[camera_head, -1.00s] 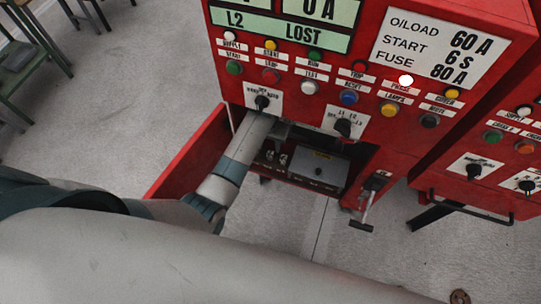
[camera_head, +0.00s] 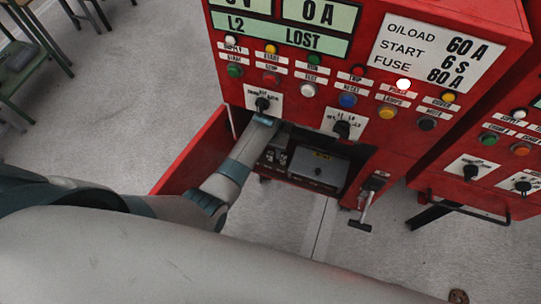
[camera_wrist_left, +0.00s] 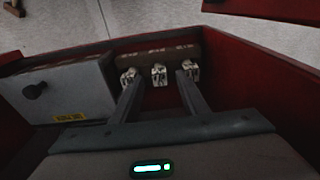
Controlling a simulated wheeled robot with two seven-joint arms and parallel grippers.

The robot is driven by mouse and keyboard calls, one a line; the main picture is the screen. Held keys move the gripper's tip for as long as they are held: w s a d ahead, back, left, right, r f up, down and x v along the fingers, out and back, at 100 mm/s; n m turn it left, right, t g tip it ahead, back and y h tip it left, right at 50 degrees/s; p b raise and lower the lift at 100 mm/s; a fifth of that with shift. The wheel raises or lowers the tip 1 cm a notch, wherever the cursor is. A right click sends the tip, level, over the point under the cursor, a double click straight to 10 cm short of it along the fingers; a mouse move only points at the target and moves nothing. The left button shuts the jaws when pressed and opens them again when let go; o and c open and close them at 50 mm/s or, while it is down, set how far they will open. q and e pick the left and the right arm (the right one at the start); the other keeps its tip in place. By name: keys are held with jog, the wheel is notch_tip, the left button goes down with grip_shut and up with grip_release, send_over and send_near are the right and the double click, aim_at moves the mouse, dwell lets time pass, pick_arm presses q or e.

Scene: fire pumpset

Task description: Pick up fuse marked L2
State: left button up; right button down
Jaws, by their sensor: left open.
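Three small pale fuses sit side by side in the open red cabinet in the left wrist view: a left one (camera_wrist_left: 128,77), a middle one (camera_wrist_left: 158,75) and a right one (camera_wrist_left: 190,69). A brown strip (camera_wrist_left: 158,52) behind them carries marks too blurred to read, so I cannot tell which is L2. My left gripper (camera_wrist_left: 160,87) is open, its fingers pointing at the fuse row with the middle fuse between them in the picture. Contact is not visible. In the head view the fuses (camera_head: 276,157) are small and the gripper is mostly hidden under the panel. My right gripper is out of view.
A grey box with a knob (camera_wrist_left: 62,90) stands beside the fuses. The red cabinet door (camera_head: 192,150) hangs open at the left. The control panel (camera_head: 330,90) overhangs the opening, with a "L2 LOST" display (camera_head: 283,34). A lever (camera_head: 366,205) sticks out at the right.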

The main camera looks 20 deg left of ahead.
aim_at(270, 158)
pick_arm(q)
jog(key=shift+w+f, duration=0.1)
jog(key=shift+f, duration=1.15)
grip_shut()
